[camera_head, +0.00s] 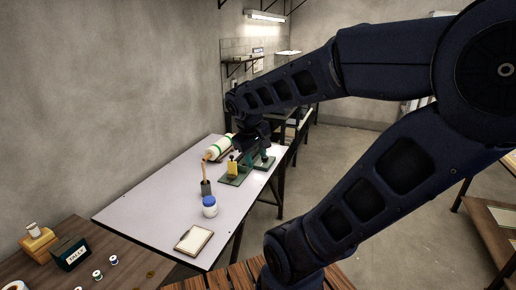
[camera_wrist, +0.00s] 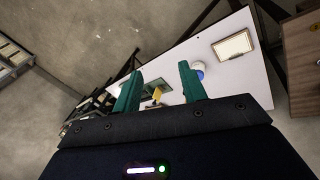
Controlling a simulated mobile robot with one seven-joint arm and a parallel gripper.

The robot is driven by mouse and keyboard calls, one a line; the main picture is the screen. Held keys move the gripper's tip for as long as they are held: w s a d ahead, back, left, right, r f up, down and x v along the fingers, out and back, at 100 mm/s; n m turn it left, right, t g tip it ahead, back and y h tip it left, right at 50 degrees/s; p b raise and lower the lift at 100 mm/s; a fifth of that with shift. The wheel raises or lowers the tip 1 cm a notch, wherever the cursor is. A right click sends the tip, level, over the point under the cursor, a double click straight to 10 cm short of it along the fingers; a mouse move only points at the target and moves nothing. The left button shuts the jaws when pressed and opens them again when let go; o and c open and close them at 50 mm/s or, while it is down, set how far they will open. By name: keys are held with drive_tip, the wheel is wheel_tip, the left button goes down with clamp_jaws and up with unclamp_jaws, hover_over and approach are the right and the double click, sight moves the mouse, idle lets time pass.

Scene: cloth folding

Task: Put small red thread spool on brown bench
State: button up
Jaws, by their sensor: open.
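My gripper (camera_head: 254,152) hangs over the far part of the white table, and its fingers are hard to make out in the head view. In the wrist view my gripper (camera_wrist: 160,57) shows two green fingers spread apart with nothing between them. No red thread spool can be made out in either view. Small spools (camera_head: 114,260) with dark or bluish thread stand on a brown wooden surface (camera_head: 130,245) at the lower left. A slatted brown wooden top (camera_head: 233,277) shows at the bottom edge; I cannot tell which of these is the brown bench.
The white table (camera_head: 145,205) bears a blue-capped jar (camera_head: 209,206), a framed pad (camera_head: 194,240), a dark brush cup (camera_head: 206,188), a yellow item (camera_head: 232,167) on a green base and a white roll (camera_head: 217,148). A dark box (camera_head: 71,254) stands at the lower left.

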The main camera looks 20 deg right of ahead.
drive_tip(key=s+r+m+t+y, duration=0.1)
drive_tip(key=r+m, duration=0.1)
drive_tip(key=s+r+m+t+y, duration=0.1)
drive_tip(key=r, duration=0.1)
drive_tip(key=shift+s+a+m+y, duration=0.15)
drive_tip(key=shift+s+m+y, duration=0.05)
drive_tip(key=shift+m+y, duration=0.2)
drive_tip(key=shift+f, duration=0.1)
idle(0.9)
